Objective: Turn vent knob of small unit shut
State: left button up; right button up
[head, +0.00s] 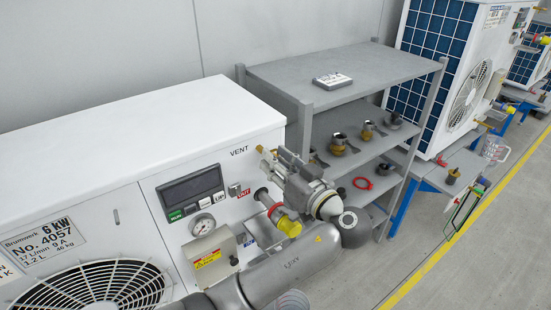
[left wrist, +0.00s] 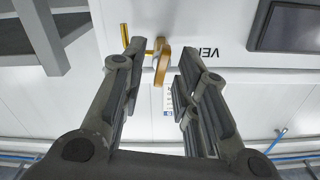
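The white unit (head: 150,120) with the 6 kW No. 4057 label fills the left of the head view. Its VENT label (head: 238,151) is at the upper right of the front. The brass vent knob (left wrist: 162,65) shows in the left wrist view, with a flat handle and a thin stem. In the head view my left gripper (head: 272,160) is at the unit's right end beside the VENT label and mostly hides the knob. In the wrist view the left gripper (left wrist: 157,80) is open, with the knob between and just beyond its fingertips. My right gripper is not in view.
A grey shelf (head: 390,66) with several brass fittings stands to the right. Other white units (head: 440,145) stand behind it.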

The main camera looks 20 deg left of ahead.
pick_arm(q)
jog(key=c, duration=0.3)
grip_shut()
jog(key=shift+m, duration=0.3)
jog(key=shift+w+f+m+p, duration=0.1)
jog(key=shift+m+p, duration=0.85)
jog(key=shift+m, duration=2.35)
jog(key=shift+w+f+m+p, duration=0.1)
jog(key=shift+m+p, duration=0.85)
jog(key=shift+m, duration=2.35)
jog(key=shift+d, duration=0.1)
